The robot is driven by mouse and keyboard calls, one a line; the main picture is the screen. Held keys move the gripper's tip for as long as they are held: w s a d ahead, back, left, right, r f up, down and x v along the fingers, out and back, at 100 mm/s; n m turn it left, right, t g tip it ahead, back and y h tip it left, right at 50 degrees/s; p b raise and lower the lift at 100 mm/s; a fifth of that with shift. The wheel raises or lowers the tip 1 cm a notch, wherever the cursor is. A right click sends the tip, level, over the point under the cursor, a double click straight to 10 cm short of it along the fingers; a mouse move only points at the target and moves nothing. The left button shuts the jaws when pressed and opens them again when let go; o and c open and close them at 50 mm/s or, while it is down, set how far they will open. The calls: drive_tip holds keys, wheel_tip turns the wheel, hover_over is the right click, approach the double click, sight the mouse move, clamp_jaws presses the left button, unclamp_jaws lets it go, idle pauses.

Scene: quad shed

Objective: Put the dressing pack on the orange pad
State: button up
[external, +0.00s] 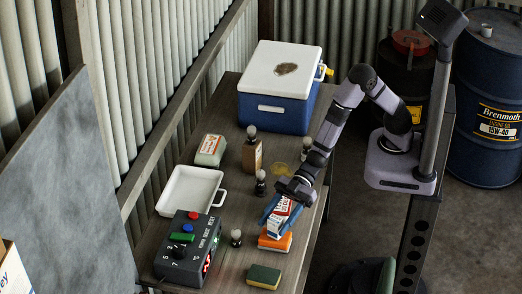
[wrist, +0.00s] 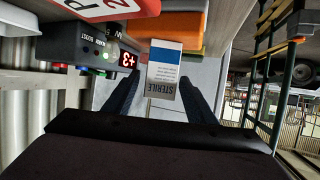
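The dressing pack (external: 279,215) is a small white carton with red and blue print. In the external view it stands slightly tilted, at or just above the orange pad (external: 274,242); I cannot tell if its lower end touches. In the wrist view the pack (wrist: 163,72) shows a blue band and the word STERILE, with orange (wrist: 181,27) beyond it. My gripper (external: 279,208) points down around the pack. Its dark blue fingers (wrist: 160,78) lie either side, with a visible gap at the left and little or none near the right tip. They look open.
A control box (external: 187,247) with coloured buttons is left of the pad. A green-and-yellow sponge (external: 264,277) lies in front. A white tray (external: 188,190), a carton (external: 211,150) and a cooler (external: 279,84) are further back.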

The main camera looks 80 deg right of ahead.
drive_tip(key=shift+d+r, duration=0.1)
drive_tip(key=shift+r, duration=0.15)
drive_tip(key=v, duration=1.1)
drive_tip(key=shift+s+d, duration=0.2)
drive_tip(key=shift+d, duration=0.15)
